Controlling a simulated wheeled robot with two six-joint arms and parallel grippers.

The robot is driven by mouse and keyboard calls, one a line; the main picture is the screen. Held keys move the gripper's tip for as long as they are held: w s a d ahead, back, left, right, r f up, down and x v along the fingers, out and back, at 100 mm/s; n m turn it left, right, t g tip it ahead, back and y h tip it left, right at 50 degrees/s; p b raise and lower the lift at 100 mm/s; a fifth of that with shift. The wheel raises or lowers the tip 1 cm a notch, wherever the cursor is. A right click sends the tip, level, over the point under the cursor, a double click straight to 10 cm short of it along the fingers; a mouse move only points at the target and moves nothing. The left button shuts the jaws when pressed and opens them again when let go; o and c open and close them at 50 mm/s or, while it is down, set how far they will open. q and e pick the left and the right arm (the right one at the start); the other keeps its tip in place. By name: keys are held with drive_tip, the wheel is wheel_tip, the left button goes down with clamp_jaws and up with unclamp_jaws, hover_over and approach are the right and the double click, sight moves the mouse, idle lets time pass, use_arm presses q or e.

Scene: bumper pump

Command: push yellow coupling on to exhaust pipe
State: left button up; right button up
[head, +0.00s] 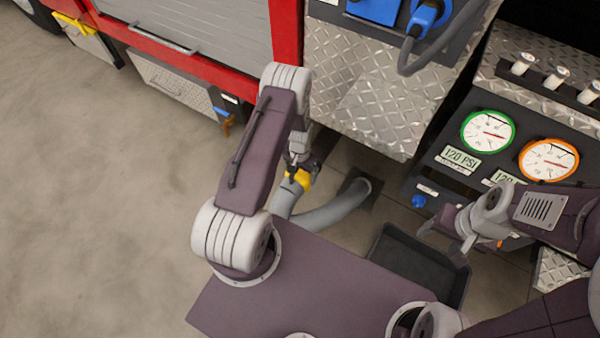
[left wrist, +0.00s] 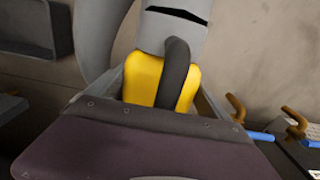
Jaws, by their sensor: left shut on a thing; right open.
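The yellow coupling (head: 299,179) is at the end of my left arm in the head view, low beside the truck. My left gripper (head: 303,170) is shut on it. In the left wrist view the yellow coupling (left wrist: 143,80) sits between my fingers, with a black curved handle (left wrist: 178,70) across it. A thick grey hose (head: 333,213) curves from below the coupling to a dark patch on the floor. A grey round piece (left wrist: 175,30) with a dark slot adjoins the coupling; I cannot tell whether it is hose or exhaust pipe. My right gripper (head: 446,241) is open and empty.
A red truck with diamond-plate panels (head: 375,105) stands behind my left arm. A panel with a green-rimmed gauge (head: 488,131) and an orange-rimmed gauge (head: 548,159) is near my right arm. A black tray (head: 388,245) lies by my base. Floor at left is clear.

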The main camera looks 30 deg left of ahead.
use_arm(q)
drive_tip(key=shift+w, duration=0.5)
drive_tip(key=o, duration=1.8)
drive_tip(key=shift+s, duration=0.1)
wheel_tip(320, 180, up, 9)
drive_tip(key=p, duration=0.3)
drive_tip(key=shift+r, duration=0.1)
